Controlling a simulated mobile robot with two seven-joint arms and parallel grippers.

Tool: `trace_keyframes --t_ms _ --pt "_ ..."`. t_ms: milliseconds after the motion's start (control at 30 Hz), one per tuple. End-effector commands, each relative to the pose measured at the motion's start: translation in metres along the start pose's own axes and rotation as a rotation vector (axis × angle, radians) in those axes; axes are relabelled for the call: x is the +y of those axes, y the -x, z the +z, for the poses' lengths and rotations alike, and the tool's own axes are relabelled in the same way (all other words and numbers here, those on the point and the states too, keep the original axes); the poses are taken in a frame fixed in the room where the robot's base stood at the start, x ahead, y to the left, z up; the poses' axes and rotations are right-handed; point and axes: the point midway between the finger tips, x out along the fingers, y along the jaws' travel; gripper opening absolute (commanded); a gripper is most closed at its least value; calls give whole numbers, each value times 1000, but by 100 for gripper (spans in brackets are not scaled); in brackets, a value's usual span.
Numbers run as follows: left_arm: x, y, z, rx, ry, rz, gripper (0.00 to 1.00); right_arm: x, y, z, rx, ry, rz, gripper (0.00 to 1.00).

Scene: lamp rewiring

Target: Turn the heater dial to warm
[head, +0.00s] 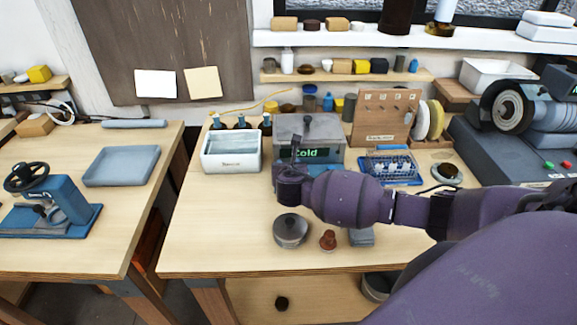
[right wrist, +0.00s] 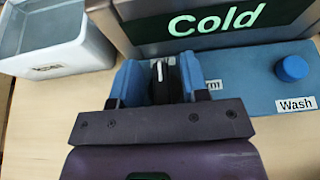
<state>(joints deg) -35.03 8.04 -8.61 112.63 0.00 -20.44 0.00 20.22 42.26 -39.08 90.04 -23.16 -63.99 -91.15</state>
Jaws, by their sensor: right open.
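The heater (head: 318,126) is a grey box on the middle bench, and its display reads "Cold". In the right wrist view the heater's display (right wrist: 218,20) and blue front panel (right wrist: 245,70) show. The black dial (right wrist: 166,82) has a white pointer mark that points roughly up toward the display. A label ending in "m" beside it is partly hidden by a finger. My right gripper (right wrist: 160,77) is open, its two blue fingers either side of the dial; I cannot tell whether they touch it. In the head view the right gripper (head: 296,150) is in front of the heater. My left gripper is not in view.
A blue knob (right wrist: 291,68) labelled "Wash" sits right of the dial. A white bin (head: 232,158) stands left of the heater, a blue rack (head: 390,168) right. A round grey tin (head: 291,230) and a red-brown knob (head: 328,240) lie below my arm. The bench's front left is clear.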

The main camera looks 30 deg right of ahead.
Motion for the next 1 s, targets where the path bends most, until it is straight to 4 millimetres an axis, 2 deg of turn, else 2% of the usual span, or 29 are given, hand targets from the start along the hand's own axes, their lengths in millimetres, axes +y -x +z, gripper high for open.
trace_keyframes --t_ms 333,600,633,1000 --pt "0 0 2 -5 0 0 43 0 -3 0 0 0 0 42" --pt "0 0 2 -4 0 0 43 0 -3 -1 2 0 0 2" --pt "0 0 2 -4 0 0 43 0 -3 -1 2 0 0 0" --pt "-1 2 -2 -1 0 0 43 0 -2 -3 7 -15 -41 0"
